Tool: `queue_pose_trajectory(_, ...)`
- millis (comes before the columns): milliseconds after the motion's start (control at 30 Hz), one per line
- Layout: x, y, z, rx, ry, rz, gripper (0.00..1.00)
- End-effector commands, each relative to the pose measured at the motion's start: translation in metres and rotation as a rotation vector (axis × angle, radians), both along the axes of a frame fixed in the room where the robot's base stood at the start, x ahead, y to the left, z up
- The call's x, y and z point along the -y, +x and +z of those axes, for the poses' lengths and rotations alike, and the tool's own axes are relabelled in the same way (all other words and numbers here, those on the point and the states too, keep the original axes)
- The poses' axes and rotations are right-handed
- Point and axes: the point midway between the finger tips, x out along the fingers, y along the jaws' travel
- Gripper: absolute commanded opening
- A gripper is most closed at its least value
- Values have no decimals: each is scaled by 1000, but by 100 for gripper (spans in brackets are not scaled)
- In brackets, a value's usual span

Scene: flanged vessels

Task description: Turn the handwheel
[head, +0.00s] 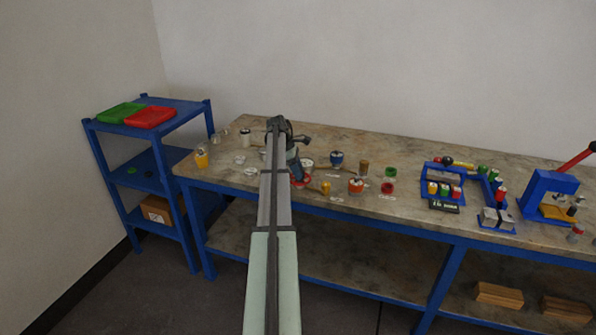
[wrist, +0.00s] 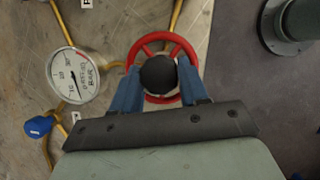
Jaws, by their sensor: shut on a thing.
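The red handwheel (wrist: 178,43) shows in the wrist view, seen from above, with a round dark hub (wrist: 158,75) at its middle. My gripper (wrist: 159,80) has its two blue fingers on either side of the hub, over the wheel, and is shut on the handwheel. Just what part the fingers press on is hard to tell. In the head view the handwheel (head: 301,180) is a small red patch below my gripper (head: 296,175), partly hidden by my arm.
A white dial gauge (wrist: 73,76) stands left of the wheel, with yellow pipes and a blue knob (wrist: 38,127) nearby. A dark flanged part (wrist: 292,25) is at the upper right. In the head view, jars and small vessels stand around my gripper on the workbench (head: 420,225).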

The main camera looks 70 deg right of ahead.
Motion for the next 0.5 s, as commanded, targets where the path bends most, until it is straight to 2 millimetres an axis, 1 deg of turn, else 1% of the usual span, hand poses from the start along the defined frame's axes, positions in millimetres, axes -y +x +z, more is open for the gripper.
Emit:
queue_pose_trajectory(33, 3, 1, 0, 1, 1, -43, 13)
queue_pose_trajectory(500, 5, 1, 0, 1, 0, -487, 13)
